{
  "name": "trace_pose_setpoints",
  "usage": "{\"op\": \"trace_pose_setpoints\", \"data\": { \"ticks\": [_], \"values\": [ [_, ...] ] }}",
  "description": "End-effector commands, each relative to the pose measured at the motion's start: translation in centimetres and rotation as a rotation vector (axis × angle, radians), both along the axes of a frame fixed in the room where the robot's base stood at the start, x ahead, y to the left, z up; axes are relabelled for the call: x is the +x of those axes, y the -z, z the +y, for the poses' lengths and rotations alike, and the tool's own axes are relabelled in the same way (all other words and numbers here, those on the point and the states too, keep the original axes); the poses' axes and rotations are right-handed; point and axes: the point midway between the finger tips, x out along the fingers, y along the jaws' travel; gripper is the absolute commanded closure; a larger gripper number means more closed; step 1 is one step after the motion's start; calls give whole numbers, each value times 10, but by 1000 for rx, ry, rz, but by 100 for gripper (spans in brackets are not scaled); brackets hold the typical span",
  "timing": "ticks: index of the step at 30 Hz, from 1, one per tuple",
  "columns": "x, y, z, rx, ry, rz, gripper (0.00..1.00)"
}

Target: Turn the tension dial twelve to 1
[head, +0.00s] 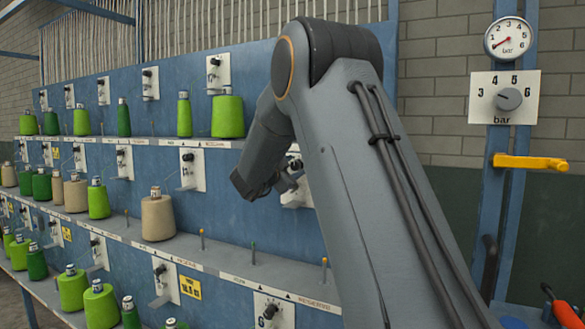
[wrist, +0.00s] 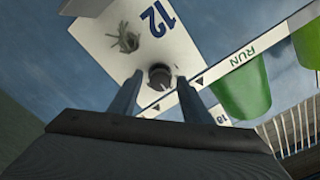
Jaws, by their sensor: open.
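A white plate marked 12 (wrist: 172,42) fills the upper middle of the wrist view, tilted. The dark round tension dial (wrist: 160,72) sits near its lower end. My gripper (wrist: 158,80) is open, with one finger on each side of the dial in that view. I cannot tell whether the fingers touch it. The dial's setting is not readable. In the head view my gripper (head: 286,183) is at a white plate (head: 297,194) on the blue rack, and my arm hides most of that plate and its dial.
Blue rack shelves (head: 225,258) carry several green and beige yarn cones, including a beige cone (head: 158,218) left of my gripper. Green cones (wrist: 240,85) show right of it in the wrist view. A gauge (head: 509,38), bar knob (head: 508,98) and yellow lever (head: 530,162) stand right.

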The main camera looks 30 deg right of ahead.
Motion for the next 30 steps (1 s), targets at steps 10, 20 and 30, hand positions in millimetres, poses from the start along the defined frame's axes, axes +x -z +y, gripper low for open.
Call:
{"op": "trace_pose_setpoints", "data": {
  "ticks": [10, 20, 30],
  "values": [
    [0, 0, 0, 0, 0, 0, 98],
    [-1, -1, 0, -41, 1, 56, 98],
    [-1, -3, 0, -200, 1, 261, 97]
  ]
}}
